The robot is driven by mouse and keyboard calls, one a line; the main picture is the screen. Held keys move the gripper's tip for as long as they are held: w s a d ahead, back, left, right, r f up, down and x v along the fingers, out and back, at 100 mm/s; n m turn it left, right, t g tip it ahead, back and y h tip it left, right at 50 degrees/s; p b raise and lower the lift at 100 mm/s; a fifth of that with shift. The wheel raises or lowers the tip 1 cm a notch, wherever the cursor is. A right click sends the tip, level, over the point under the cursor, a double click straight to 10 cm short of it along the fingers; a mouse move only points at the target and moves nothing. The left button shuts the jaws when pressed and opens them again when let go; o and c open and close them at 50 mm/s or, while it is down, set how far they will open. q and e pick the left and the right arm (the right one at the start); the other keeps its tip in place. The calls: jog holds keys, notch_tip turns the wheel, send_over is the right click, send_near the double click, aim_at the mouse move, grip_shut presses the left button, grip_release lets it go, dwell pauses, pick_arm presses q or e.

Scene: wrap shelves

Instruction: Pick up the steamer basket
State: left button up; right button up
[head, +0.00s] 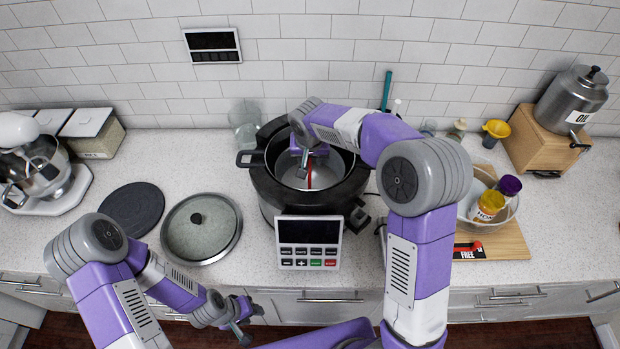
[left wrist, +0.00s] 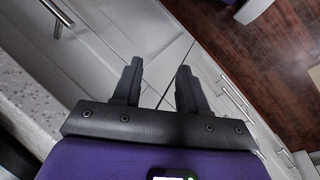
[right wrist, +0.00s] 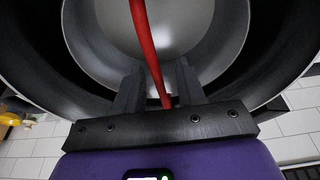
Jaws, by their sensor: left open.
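The steamer basket appears to be the silver round piece (head: 292,180) inside the large dark pot (head: 262,192) on the counter. It has a thin red handle (head: 310,178), which in the right wrist view (right wrist: 148,45) rises as a curved strip. My right gripper (head: 304,165) reaches down into the pot from above. In the right wrist view its fingers (right wrist: 158,85) stand apart, with the handle passing between them and a gap visible. My arm and gripper hide part of the basket. My left gripper (head: 243,325) is open and empty, low in front of the drawers.
A control panel (head: 308,244) stands at the pot's front. A glass lid (head: 201,228) and a dark round plate (head: 131,208) lie left of the pot. A bowl with jars (head: 487,206) sits on a wooden board (head: 507,243) at right. The front left counter is clear.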

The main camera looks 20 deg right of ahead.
jog(key=shift+f, duration=0.2)
dwell(0.4)
grip_shut()
dwell(1.2)
